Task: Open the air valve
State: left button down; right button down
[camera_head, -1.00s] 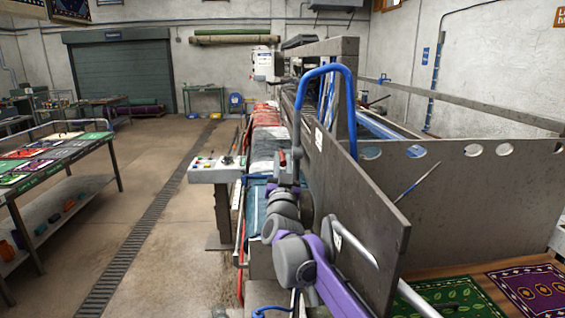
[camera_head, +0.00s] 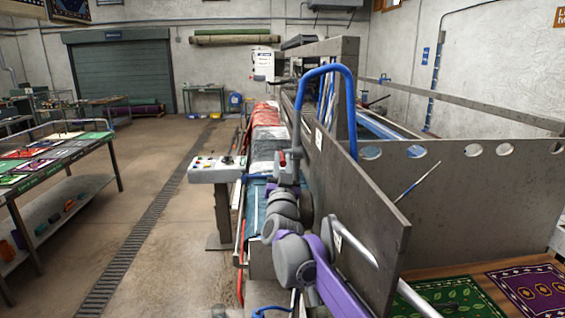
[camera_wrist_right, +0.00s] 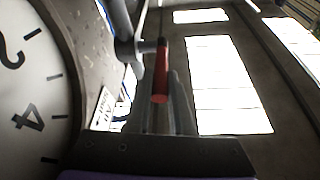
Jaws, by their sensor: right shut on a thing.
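The air valve's red lever (camera_wrist_right: 160,72) shows in the wrist view, hanging from a grey metal fitting (camera_wrist_right: 130,48) on the pipe. In the head view the red lever (camera_head: 282,158) is a small spot below the blue hose (camera_head: 297,100). My right gripper (camera_head: 287,173) is at this lever, by the edge of the grey machine panel. In the wrist view its grey fingers (camera_wrist_right: 165,105) are on either side of the lever and shut on it. The valve's inside is hidden. My left gripper is not in view.
A white dial gauge (camera_wrist_right: 30,85) and a small AIR label (camera_wrist_right: 104,108) are close beside the lever. A control box (camera_head: 217,170) stands left of the machine. The large grey panel (camera_head: 355,215) is right of my arm.

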aim_at(282, 157)
jog(key=shift+r, duration=0.15)
dwell(0.3)
jog(key=shift+r+g+y, duration=0.3)
jog(key=shift+r+g, duration=0.2)
jog(key=shift+g, duration=0.4)
jog(key=shift+w+r+g, duration=0.25)
jog(key=shift+r+g, duration=0.3)
jog(key=shift+g, duration=0.65)
jog(key=shift+w+r+n+g, duration=0.15)
jog(key=shift+r+n+g, duration=0.2)
jog(key=shift+g, duration=0.15)
jog(key=shift+w+r+g, duration=0.15)
jog(key=shift+r+g, duration=0.3)
jog(key=shift+g, duration=0.05)
jog(key=shift+r+g, duration=0.1)
jog(key=shift+g, duration=0.2)
jog(key=shift+w, duration=0.1)
